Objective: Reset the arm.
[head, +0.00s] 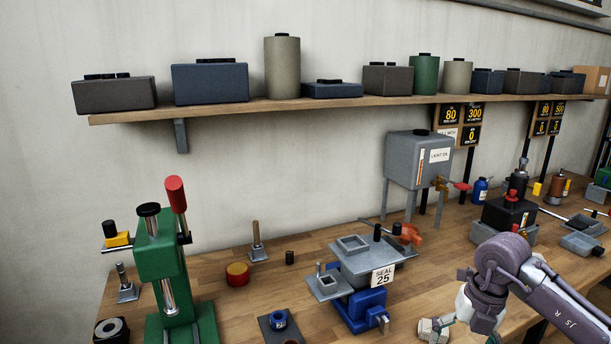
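My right arm (515,282) comes in from the lower right, bent, and its far end runs down to the bottom edge. No gripper fingers can be made out there. My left arm and gripper are not in view. Among the bench devices, a green press (158,250) stands at the left, with a red-handled lever (176,195) pointing nearly straight up. A grey fixture with a "SEAL 25" tag (383,277) sits on a blue base (362,311) at the middle, with an orange-red knob (408,234) at its right.
The wooden bench (320,316) carries a red-topped round tin (237,274), a small faceted grey piece (433,330) beside my arm, and a grey "LIGHT OIL" tank (410,163) on legs. A wall shelf (215,109) with several boxes and cylinders hangs above. Bare bench shows around the tin.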

